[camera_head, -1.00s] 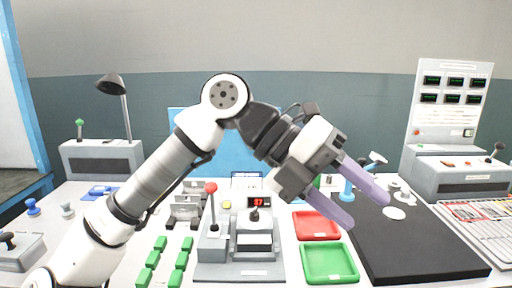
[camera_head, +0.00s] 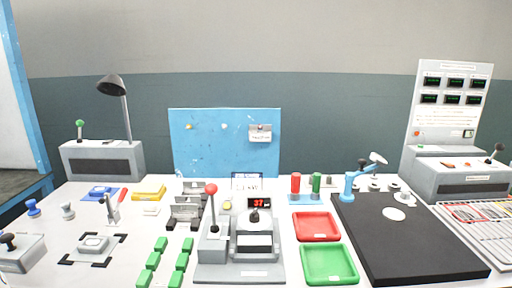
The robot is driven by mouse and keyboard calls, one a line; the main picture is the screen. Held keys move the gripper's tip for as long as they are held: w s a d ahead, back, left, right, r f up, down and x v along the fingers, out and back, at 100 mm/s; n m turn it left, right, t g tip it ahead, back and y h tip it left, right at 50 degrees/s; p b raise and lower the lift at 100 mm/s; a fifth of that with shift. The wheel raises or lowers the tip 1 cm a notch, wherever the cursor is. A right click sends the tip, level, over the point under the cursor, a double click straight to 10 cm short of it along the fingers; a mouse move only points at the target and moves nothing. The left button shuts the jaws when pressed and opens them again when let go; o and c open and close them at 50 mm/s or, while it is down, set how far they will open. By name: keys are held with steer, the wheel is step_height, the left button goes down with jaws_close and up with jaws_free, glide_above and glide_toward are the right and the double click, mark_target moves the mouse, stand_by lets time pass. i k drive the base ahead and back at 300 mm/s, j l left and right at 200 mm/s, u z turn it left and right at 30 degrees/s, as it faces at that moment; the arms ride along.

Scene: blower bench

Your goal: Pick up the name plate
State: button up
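I cannot tell for sure which item is the name plate. A small light card with dark lettering (camera_head: 246,182) stands upright behind the grey press unit (camera_head: 240,262) at the bench's middle. A pale grey, plate-like piece (camera_head: 93,243) lies between black corner marks at the left front. A small light tag (camera_head: 260,134) hangs on the blue board. My gripper is out of view, so its state and what it may hold are hidden.
A red tray (camera_head: 316,238) and a green tray (camera_head: 329,280) lie right of the press unit. A black mat (camera_head: 420,248) covers the right side. Several green blocks (camera_head: 153,260) lie left of the press. A lamp (camera_head: 113,87) and a red-knobbed lever (camera_head: 211,189) stand up.

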mark_target(198, 190)
steer(key=j+u, duration=0.65)
steer(key=j, duration=0.25)
steer(key=i+l+u, duration=0.2)
steer(key=i, duration=0.35)
steer(key=i+l, duration=0.25)
steer(key=i, duration=0.15)
steer(key=i+l, duration=0.2)
steer(key=i, duration=0.15)
